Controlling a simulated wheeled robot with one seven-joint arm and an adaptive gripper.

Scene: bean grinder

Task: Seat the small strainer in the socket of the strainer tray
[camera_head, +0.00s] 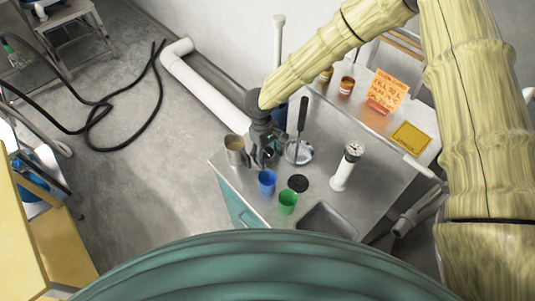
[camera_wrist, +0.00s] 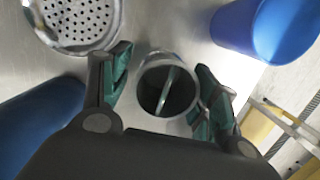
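My gripper (camera_wrist: 165,85) is open, pointing down over the counter with its teal fingers on either side of a small grey metal cylinder (camera_wrist: 151,118). The cylinder has a dark inside with a thin bar across it; it may be the small strainer. A gap shows at the left finger; the right finger is very close to it. In the head view my gripper (camera_head: 266,153) mostly hides it. A round perforated metal piece (camera_wrist: 80,20) lies beyond the left finger. It seems to be the round metal piece with a dark upright handle (camera_head: 299,152). I cannot tell which part has the socket.
A metal pitcher (camera_head: 236,152) stands left of my gripper. A blue cup (camera_head: 267,182), a green cup (camera_head: 288,203) and a black disc (camera_head: 299,183) are in front. A white cylinder with a dial (camera_head: 345,170) stands right. A sink (camera_head: 325,222) is at the front edge.

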